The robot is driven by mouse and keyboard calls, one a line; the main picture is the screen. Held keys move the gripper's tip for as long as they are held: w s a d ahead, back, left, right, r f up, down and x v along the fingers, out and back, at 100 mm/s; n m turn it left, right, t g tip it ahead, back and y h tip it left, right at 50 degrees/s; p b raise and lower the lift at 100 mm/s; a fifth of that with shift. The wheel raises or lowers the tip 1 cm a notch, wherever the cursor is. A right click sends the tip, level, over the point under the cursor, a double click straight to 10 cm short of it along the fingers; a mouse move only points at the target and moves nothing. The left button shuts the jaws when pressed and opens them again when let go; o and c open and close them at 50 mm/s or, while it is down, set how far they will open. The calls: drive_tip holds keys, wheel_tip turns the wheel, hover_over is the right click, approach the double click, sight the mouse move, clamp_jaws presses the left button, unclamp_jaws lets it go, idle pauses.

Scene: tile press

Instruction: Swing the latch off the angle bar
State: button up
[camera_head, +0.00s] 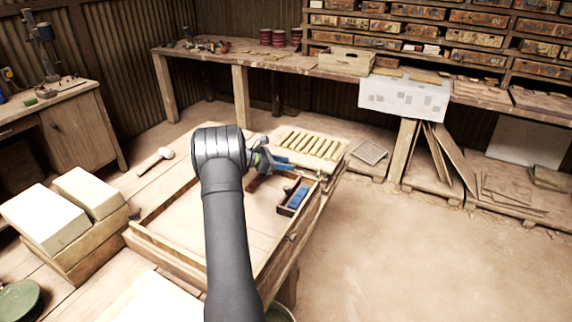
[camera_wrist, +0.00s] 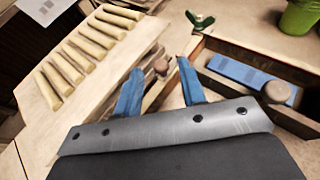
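My gripper (camera_head: 277,163) is over the far right corner of a wooden frame (camera_head: 150,238) on the bench. In the wrist view its two blue fingers (camera_wrist: 160,68) are apart. A small round wooden knob (camera_wrist: 161,66) shows between the fingertips. I cannot tell how far beyond them it lies or whether they touch it. A second round knob (camera_wrist: 275,92) sits at the near edge of a wooden box holding a blue block (camera_wrist: 240,73). I cannot tell for sure which part is the latch or the angle bar. My arm hides part of the frame in the head view.
A board of several pale strips (camera_head: 310,144) lies beyond the gripper.

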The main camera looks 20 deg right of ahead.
drive_tip(key=v, duration=1.6)
drive_tip(key=shift+a, duration=0.25)
drive_tip(key=shift+d, duration=0.1)
drive_tip(key=x, duration=1.7)
drive_tip(key=shift+d, duration=0.2)
drive_tip(key=shift+a, duration=0.1)
